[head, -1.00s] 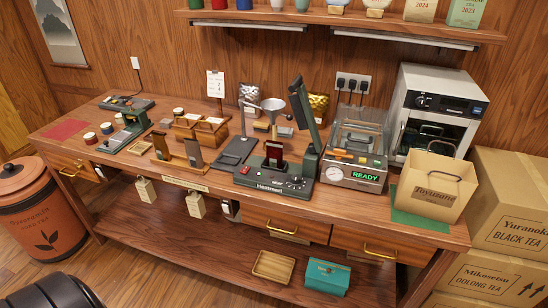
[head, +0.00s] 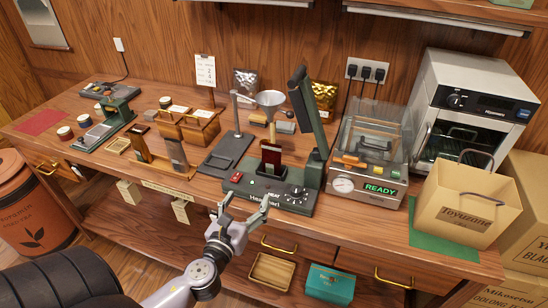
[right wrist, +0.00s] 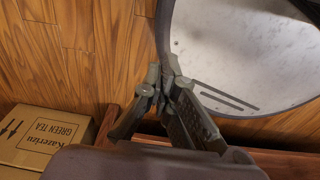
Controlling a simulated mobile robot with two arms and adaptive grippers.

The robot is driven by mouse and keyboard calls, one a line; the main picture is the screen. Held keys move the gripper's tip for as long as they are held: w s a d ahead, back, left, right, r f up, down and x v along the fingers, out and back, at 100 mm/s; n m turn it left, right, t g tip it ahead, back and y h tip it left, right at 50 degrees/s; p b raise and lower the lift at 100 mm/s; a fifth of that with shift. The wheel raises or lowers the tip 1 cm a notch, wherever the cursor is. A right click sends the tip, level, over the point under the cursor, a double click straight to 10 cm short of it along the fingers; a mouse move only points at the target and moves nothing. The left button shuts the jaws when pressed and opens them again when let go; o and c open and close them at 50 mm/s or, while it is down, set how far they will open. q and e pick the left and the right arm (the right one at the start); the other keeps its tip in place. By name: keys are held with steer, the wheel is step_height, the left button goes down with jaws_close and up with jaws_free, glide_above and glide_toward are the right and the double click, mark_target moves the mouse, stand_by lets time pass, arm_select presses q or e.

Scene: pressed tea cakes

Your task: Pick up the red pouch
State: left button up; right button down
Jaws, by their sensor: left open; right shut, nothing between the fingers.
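The red pouch (head: 271,155) stands upright in the dark green heat sealer (head: 268,193), near the middle of the bench. Its lower part is partly hidden by the sealer's front. The sealer's tall arm (head: 308,100) is raised just right of the pouch. My left gripper (head: 258,211) is open and empty in front of the sealer, below the pouch in the picture and apart from it. My right gripper (right wrist: 163,80) is shut and empty in the right wrist view, away from the pouch, which does not show there.
A funnel on a stand (head: 271,101) is behind the pouch. A machine reading READY (head: 365,185) stands right of the sealer, and brown and grey upright pieces (head: 176,153) stand to the left. A paper bag (head: 463,210) sits on a green mat (head: 440,243).

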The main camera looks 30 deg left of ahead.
arm_select(q)
step_height(320, 180, up, 4)
steer(key=w+m, duration=0.1)
steer(key=w, duration=0.1)
steer(key=p, duration=0.3)
glide_toward(270, 153)
steer(key=shift+t, duration=0.4)
steer(key=x, duration=0.2)
steer(key=f+x, duration=0.1)
steer(key=x, duration=0.2)
steer(key=shift+w+a, duration=0.1)
steer(key=shift+a, duration=0.05)
steer(key=shift+p+x, duration=0.45)
steer(key=shift+x, duration=2.5)
steer(key=shift+c, duration=0.3)
steer(key=shift+c, duration=0.7)
steer(key=c, duration=0.9)
steer(key=shift+r, duration=0.1)
